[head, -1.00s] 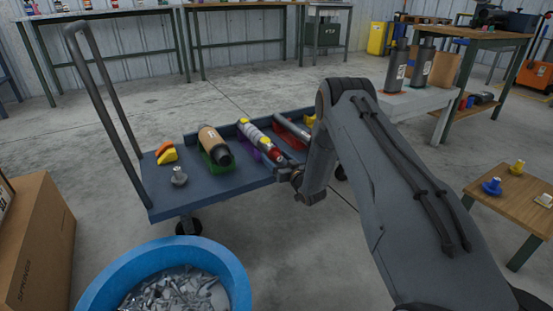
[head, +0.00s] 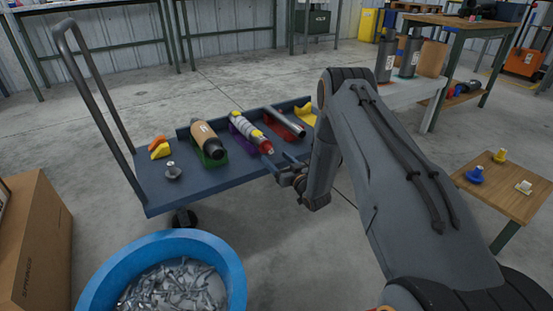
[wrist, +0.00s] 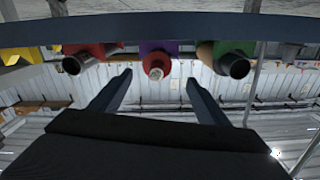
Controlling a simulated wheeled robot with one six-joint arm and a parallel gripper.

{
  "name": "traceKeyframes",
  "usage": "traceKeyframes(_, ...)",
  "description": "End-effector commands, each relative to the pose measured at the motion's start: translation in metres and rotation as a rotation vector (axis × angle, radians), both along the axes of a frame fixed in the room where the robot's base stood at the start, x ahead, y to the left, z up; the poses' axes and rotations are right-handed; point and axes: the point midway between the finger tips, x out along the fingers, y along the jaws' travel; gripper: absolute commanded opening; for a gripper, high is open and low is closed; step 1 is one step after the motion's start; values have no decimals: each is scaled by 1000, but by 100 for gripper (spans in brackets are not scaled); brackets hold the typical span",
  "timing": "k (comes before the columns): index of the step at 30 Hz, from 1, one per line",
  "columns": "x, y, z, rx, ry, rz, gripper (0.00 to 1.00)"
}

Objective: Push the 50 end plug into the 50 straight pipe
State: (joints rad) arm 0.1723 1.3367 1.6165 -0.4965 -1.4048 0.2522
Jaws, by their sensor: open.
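My gripper (head: 279,165) is open at the cart's front edge, near the red end of a silver pipe with yellow bands (head: 248,131). In the wrist view my open fingers (wrist: 158,79) have nothing between them. Beyond them is that pipe's round red end with a pale centre (wrist: 156,71), above a purple cradle (head: 232,128); the wrist picture is upside down. I cannot tell whether a plug sits in that end. A grey plug-like part (head: 173,172) stands on the cart's left. No size marks can be read, so I cannot tell which pieces are the 50 ones.
A blue tub (head: 235,265) of metal parts is in front. A small table (head: 520,190) at right holds blue, yellow and whitish plugs.

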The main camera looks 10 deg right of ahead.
Motion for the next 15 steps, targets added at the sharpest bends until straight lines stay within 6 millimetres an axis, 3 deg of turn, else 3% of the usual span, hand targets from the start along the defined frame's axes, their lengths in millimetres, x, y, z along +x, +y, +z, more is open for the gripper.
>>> traceKeyframes(2, 0, 0, 0, -1, 0, 0, 61)
traceKeyframes(7, -4, -2, 0, -73, -24, -1, 32)
traceKeyframes(12, -14, -9, 0, -285, -92, -3, 4)
traceKeyframes(15, -21, -12, 1, -426, -138, -3, 0)
